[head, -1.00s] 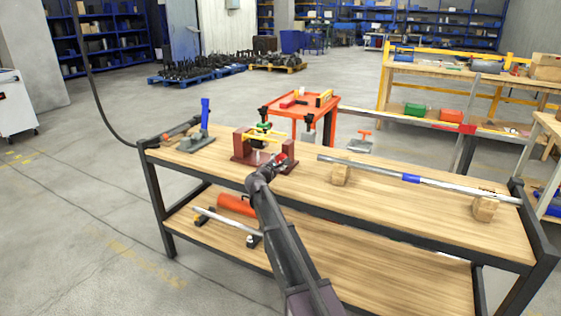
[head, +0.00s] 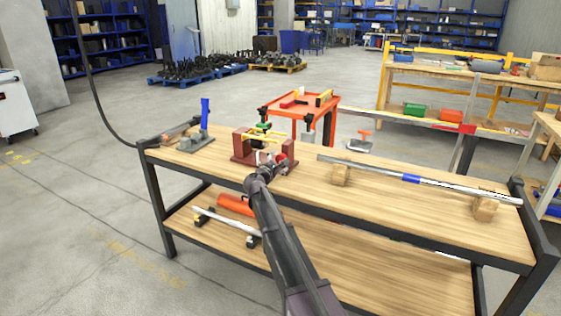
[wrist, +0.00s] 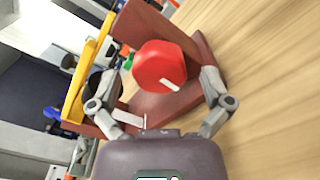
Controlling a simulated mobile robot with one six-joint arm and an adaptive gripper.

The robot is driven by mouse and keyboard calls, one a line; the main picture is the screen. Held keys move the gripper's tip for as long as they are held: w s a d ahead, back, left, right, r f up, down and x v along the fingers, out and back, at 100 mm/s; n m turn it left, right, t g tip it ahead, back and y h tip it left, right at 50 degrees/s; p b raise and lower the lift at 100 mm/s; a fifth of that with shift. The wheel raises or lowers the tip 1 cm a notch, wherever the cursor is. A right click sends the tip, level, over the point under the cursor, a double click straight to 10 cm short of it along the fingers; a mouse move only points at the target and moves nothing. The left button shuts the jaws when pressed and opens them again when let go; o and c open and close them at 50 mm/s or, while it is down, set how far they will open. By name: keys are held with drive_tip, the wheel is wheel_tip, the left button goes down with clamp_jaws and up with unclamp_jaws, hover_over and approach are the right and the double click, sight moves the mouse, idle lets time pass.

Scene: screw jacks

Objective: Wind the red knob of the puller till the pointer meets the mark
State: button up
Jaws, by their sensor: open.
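The puller (head: 240,150), a dark red frame with a yellow bar across its top, stands on the near wooden bench. Its red knob (wrist: 160,66) has a white stripe on its face and sits between the fingers of my gripper in the wrist view. My gripper (wrist: 166,88) is open, with a finger on each side of the knob and a visible gap to it on both sides. In the head view my gripper (head: 271,165) is at the puller's right side and partly covers the knob. I cannot make out the pointer or the mark.
A vise-like tool with a blue handle (head: 205,113) stands left of the puller on the bench (head: 400,215). A long metal bar (head: 420,181) rests on wooden blocks to the right. An orange table (head: 300,110) stands behind.

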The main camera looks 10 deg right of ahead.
sight(296, 195)
drive_tip(key=v, duration=1.1)
drive_tip(key=shift+s, duration=0.1)
drive_tip(key=s+d+f+m+g, duration=0.1)
drive_tip(key=s+d+f+m, duration=0.1)
drive_tip(key=s+d+f+m+g, duration=0.1)
drive_tip(key=s+d+m+g, duration=0.1)
drive_tip(key=s+d, duration=0.1)
drive_tip(key=s+d+f+m+g, duration=0.1)
drive_tip(key=s+d+f+m, duration=0.1)
drive_tip(key=shift+s+d+f+g, duration=0.2)
drive_tip(key=shift+s+f+g, duration=0.05)
drive_tip(key=shift+f+g, duration=0.15)
drive_tip(key=s+d+f+m+g+y, duration=0.2)
drive_tip(key=s+d+f+m+g, duration=0.3)
drive_tip(key=s, duration=0.4)
drive_tip(key=s+a+f+m+g+y, duration=0.2)
drive_tip(key=s+f+m+y, duration=0.2)
drive_tip(key=s, duration=0.6)
drive_tip(key=s+a+f+m+g+y, duration=0.3)
drive_tip(key=s+f+m+y, duration=0.15)
drive_tip(key=s, duration=0.45)
wheel_tip(296, 195, up, 29)
drive_tip(key=p, duration=2.8)
drive_tip(key=shift+w+n, duration=0.15)
drive_tip(key=shift+n, duration=0.2)
